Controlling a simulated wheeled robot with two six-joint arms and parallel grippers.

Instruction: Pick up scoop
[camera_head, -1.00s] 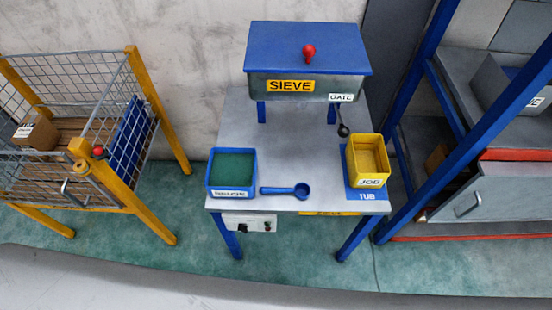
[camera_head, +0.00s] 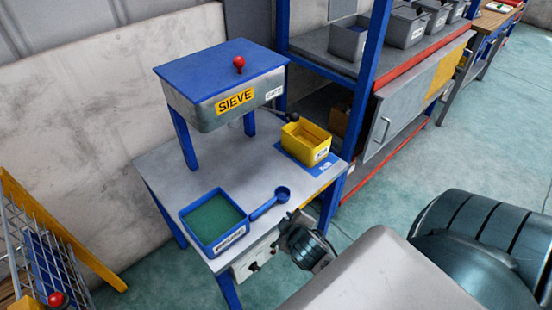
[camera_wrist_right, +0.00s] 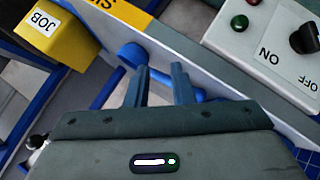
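The blue scoop (camera_head: 275,198) lies on the metal sieve table (camera_head: 160,160) near its front edge, its round bowl toward the yellow tub and its handle toward the blue tray. My right gripper (camera_head: 297,217) is at the table's front edge close to the scoop. In the right wrist view the two fingers (camera_wrist_right: 160,82) are apart, with nothing clamped between them. The scoop's bowl (camera_wrist_right: 132,54) shows just beyond the fingertips there, and its handle runs behind them; contact cannot be told. My left gripper is not in view.
The blue tray (camera_head: 188,212) with green content is left of the scoop. The yellow JOB tub (camera_head: 318,155) stands behind it. The sieve (camera_head: 207,113) rises over the table's back. A control box (camera_wrist_right: 265,42) hangs under the front edge; a wire cart (camera_head: 20,228) is at left.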

